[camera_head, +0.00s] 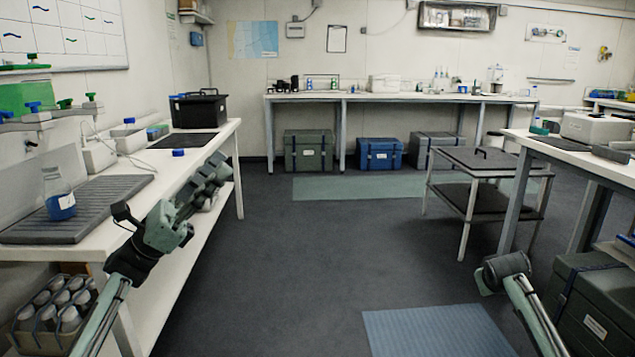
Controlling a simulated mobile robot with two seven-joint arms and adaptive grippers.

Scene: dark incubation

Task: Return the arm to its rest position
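My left arm comes in from the lower left and stretches up along the front edge of the left bench (222,132). My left gripper (215,165) is at its far end, in front of that edge. It is small and dark, and I cannot make out a gap between its fingers or anything held. My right arm shows only as a bent link at the lower right; its gripper is out of view.
A bottle of blue liquid (58,192) stands on a dark ribbed mat (110,192). A blue cap (178,152) and a black box (198,110) are on the left bench. A black cart (480,160) stands right of centre. The middle floor is clear.

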